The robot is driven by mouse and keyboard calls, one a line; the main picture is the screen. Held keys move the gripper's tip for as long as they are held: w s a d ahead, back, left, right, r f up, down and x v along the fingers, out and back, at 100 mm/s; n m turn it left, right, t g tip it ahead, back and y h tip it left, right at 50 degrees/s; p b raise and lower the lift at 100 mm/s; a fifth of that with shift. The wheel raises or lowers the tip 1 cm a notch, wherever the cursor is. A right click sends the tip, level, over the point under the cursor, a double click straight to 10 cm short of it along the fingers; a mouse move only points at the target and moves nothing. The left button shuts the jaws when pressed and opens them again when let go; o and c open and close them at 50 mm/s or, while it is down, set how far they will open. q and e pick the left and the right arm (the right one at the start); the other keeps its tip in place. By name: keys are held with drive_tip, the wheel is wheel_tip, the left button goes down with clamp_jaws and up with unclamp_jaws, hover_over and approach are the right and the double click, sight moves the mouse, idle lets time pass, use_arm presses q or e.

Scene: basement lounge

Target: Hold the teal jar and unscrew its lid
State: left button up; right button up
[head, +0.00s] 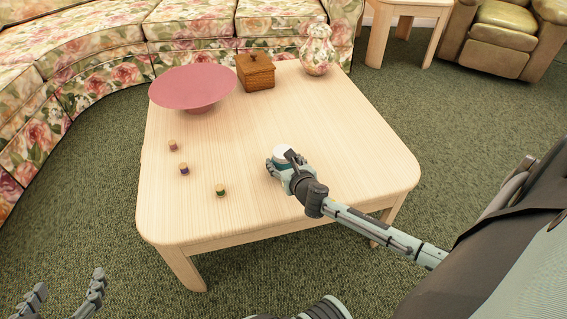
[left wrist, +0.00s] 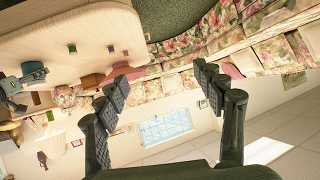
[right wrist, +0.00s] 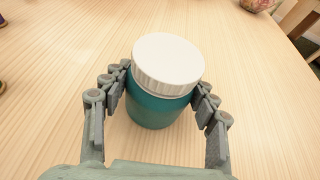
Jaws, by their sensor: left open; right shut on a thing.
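The teal jar (right wrist: 155,108) stands upright on the table with its white ribbed lid (right wrist: 168,62) on. My right gripper (right wrist: 163,92) is shut around the jar body below the lid, one finger on each side. In the head view my right gripper (head: 284,170) reaches in from the right, and the lid (head: 284,152) shows above it while the jar body is mostly hidden. My left gripper (head: 68,295) is open and empty at the lower left, off the table. Its spread fingers also show in the left wrist view (left wrist: 165,80).
On the light wooden table (head: 330,125) stand a pink pedestal bowl (head: 192,88), a brown wooden box (head: 255,71) and a floral jar (head: 317,50). The table's front left corner is clear. A floral sofa (head: 110,60) curves behind.

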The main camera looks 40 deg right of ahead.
sight(282, 149)
drive_tip(key=shift+r, duration=0.15)
drive_tip(key=shift+r, duration=0.15)
wheel_tip(282, 149, up, 4)
drive_tip(key=shift+p, duration=1)
use_arm(q)
drive_tip(key=s+a+f+n+g+y+p, duration=0.1)
drive_tip(key=s+a+f+g+y, duration=0.3)
drive_tip(key=s+a+f+g, duration=0.4)
drive_tip(key=s+a+f+p, duration=0.1)
drive_tip(key=s+a, duration=0.2)
drive_tip(key=s, duration=0.1)
drive_tip(key=shift+a+f+n+g, duration=0.15)
drive_tip(key=shift+a+n+g, duration=0.05)
drive_tip(key=shift+n+g, duration=0.1)
use_arm(e)
drive_tip(key=w+a+r, duration=0.3)
drive_tip(key=a+r, duration=0.3)
drive_tip(key=a, duration=0.5)
drive_tip(key=shift+w+r, duration=0.25)
drive_tip(key=shift+w, duration=0.1)
drive_tip(key=o, duration=0.5)
drive_tip(key=c, duration=1)
